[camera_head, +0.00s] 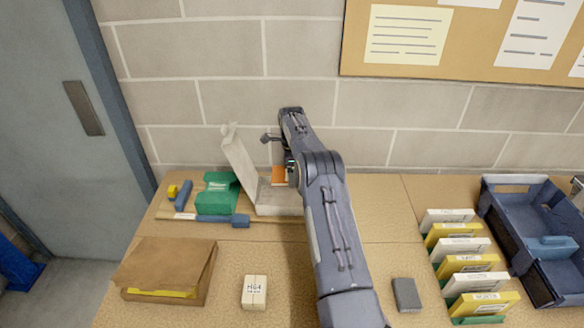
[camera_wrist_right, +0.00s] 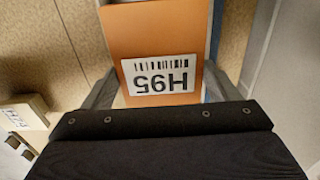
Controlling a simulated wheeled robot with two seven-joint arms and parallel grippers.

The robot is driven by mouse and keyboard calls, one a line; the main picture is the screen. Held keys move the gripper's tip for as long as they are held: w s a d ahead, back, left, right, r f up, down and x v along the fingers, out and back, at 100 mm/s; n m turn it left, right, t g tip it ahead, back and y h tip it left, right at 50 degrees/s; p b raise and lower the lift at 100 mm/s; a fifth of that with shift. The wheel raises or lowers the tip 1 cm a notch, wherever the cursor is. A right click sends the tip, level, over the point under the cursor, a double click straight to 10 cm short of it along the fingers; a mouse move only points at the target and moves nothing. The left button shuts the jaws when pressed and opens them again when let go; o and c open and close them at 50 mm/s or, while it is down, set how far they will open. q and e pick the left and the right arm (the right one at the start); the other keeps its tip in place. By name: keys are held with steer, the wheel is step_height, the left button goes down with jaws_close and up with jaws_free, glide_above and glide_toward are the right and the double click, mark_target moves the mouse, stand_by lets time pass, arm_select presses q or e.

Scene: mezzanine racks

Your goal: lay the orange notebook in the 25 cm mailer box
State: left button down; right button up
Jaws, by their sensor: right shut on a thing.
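The orange notebook (camera_head: 279,175) is at the pale grey box, in front of its raised lid. In the right wrist view the notebook (camera_wrist_right: 155,45) fills the middle and bears a white H95 label. My right gripper (camera_wrist_right: 160,88) is shut on it, with a finger at each side. In the head view my right arm hides most of this gripper (camera_head: 289,172) and part of the box. The pale grey mailer box (camera_head: 236,155) stands open against the wall, lid tilted back to the left. I cannot tell whether the notebook touches the box floor. My left gripper is not in view.
Left of the box lie a green holder (camera_head: 217,194) and a blue-handled tool (camera_head: 222,220). A brown box (camera_head: 165,262) and a white H64 packet (camera_head: 254,292) are nearer. A dark block (camera_head: 406,294), a row of upright packets (camera_head: 468,263) and a blue bin (camera_head: 530,235) stand right.

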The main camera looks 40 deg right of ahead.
steer(key=shift+f+b, duration=3)
steer(key=shift+f, duration=2)
steer(key=o, duration=1)
step_height(320, 180, up, 8)
steer(key=shift+f+b, duration=0.1)
steer(key=shift+b, duration=0.45)
